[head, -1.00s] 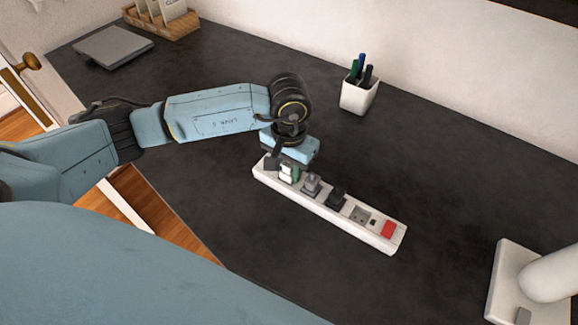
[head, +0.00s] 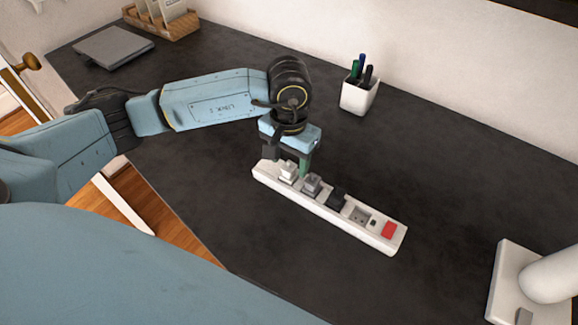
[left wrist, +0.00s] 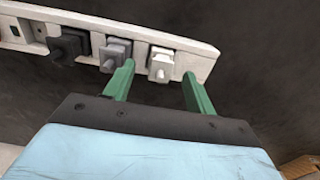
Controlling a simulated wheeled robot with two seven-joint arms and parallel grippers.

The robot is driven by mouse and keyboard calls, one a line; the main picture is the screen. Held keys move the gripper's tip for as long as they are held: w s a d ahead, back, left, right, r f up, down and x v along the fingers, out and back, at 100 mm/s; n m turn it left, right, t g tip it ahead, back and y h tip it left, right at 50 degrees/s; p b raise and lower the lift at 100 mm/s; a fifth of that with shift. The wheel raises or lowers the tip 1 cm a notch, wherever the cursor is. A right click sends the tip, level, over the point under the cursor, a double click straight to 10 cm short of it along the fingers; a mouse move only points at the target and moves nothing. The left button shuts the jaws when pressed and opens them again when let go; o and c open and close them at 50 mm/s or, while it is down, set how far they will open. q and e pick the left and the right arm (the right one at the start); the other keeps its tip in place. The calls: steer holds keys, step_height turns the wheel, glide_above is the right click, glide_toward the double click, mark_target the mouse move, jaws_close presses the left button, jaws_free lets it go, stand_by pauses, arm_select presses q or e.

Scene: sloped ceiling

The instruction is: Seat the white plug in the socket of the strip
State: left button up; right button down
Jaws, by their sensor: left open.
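The white plug (head: 288,172) stands upright at the left end of the white power strip (head: 384,244). It also shows in the left wrist view (left wrist: 161,65), on the strip (left wrist: 205,62); I cannot tell how deep its pins sit. My left gripper (head: 286,164) is open just above that end of the strip. In the left wrist view its two green fingers (left wrist: 158,72) are spread, with the plug beyond and between their tips, and nothing is gripped. My right gripper is not in view.
A grey plug (head: 311,184) and a black plug (head: 336,197) stand beside the white one. An empty socket (head: 360,214) and a red switch (head: 388,230) follow. A pen cup (head: 359,96) stands behind; dark desktop around the strip is clear.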

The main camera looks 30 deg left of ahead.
mark_target(289, 161)
arm_select(q)
step_height(289, 161, up, 6)
steer(key=shift+r, duration=0.25)
step_height(289, 161, up, 2)
steer(key=shift+r, duration=0.75)
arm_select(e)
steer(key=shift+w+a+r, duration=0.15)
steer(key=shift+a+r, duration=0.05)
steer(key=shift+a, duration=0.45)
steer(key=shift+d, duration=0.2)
